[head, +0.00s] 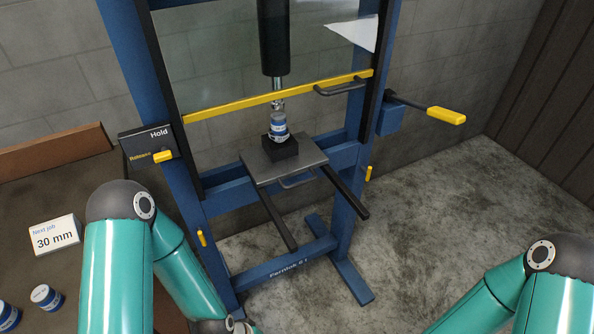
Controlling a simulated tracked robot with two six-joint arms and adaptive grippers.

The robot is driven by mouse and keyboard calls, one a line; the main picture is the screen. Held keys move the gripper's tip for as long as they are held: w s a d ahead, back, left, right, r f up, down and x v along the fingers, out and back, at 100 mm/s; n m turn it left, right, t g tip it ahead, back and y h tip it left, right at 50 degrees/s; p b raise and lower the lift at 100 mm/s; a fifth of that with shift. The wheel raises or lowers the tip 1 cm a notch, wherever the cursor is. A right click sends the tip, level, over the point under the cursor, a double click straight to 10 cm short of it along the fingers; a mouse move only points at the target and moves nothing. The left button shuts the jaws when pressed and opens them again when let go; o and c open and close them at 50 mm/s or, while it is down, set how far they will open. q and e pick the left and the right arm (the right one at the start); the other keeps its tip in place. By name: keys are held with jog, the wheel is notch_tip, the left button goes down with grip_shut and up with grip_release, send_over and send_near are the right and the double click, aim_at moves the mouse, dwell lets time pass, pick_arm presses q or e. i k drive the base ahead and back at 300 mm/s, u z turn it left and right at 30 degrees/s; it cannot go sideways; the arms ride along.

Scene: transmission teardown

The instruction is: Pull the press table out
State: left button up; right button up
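The press table (309,159) is a grey square plate in the blue press frame (358,172), with a grey bar handle (298,181) on its front edge. Two dark rails (345,192) stick out toward me beyond the plate. A black block (281,154) sits on the plate. A blue and white labelled cylinder (279,128) stands on the block, under the black ram (273,40). My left arm reaches down at the lower left and my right arm shows at the lower right. Neither gripper is in view.
A clear guard with a yellow lower bar (230,107) hangs above the table. A yellow-gripped lever (446,115) sticks out right. A Hold/Release box (148,146) is at left. A brown bench (25,195) bears a "30 mm" card (54,235) and small cylinders (46,297). Floor right is clear.

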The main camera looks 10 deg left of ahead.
aim_at(269, 162)
jog(key=z, duration=1.6)
jog(key=i, duration=0.15)
jog(key=u, duration=3.05)
jog(key=k, duration=0.85)
jog(key=z, duration=0.7)
jog(key=i, duration=1)
jog(key=z, duration=0.15)
